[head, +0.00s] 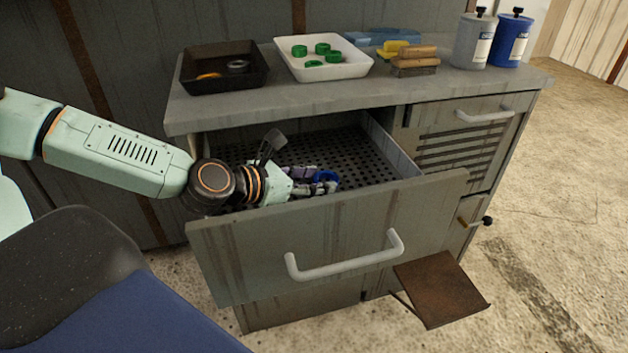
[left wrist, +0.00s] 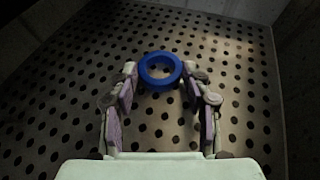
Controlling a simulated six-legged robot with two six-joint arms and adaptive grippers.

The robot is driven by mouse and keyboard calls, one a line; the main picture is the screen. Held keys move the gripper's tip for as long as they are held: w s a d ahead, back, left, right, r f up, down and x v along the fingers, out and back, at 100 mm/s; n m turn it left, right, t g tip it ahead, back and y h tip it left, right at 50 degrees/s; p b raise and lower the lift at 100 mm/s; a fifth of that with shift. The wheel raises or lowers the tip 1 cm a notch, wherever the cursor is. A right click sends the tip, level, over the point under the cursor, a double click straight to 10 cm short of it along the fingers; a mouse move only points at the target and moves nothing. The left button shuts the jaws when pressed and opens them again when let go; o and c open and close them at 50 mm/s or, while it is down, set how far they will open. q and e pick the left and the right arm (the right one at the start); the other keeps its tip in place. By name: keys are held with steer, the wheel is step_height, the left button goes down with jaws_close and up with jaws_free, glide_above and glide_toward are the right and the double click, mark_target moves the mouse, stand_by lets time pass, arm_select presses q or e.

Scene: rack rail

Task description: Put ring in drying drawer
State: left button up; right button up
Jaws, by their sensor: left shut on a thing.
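A blue ring (head: 325,177) is inside the open drying drawer (head: 325,235). My left gripper (head: 328,186) reaches into the drawer from the left and is shut on the ring. In the left wrist view the ring (left wrist: 160,71) sits between the two fingertips (left wrist: 160,80), above or on the drawer's dark perforated floor (left wrist: 60,120). I cannot tell whether the ring touches the floor. The drawer front partly hides the floor in the head view. My right gripper is in neither view.
On the worktop (head: 330,88) stand a black tray (head: 224,80), a white tray (head: 350,70) with several green rings, a brush (head: 415,68) and two bottles (head: 476,40). A brown flap (head: 442,290) juts out below the drawer. The rest of the drawer floor looks clear.

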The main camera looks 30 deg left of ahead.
arm_select(q)
steer(key=o, duration=1.2)
steer(key=shift+c, duration=0.2)
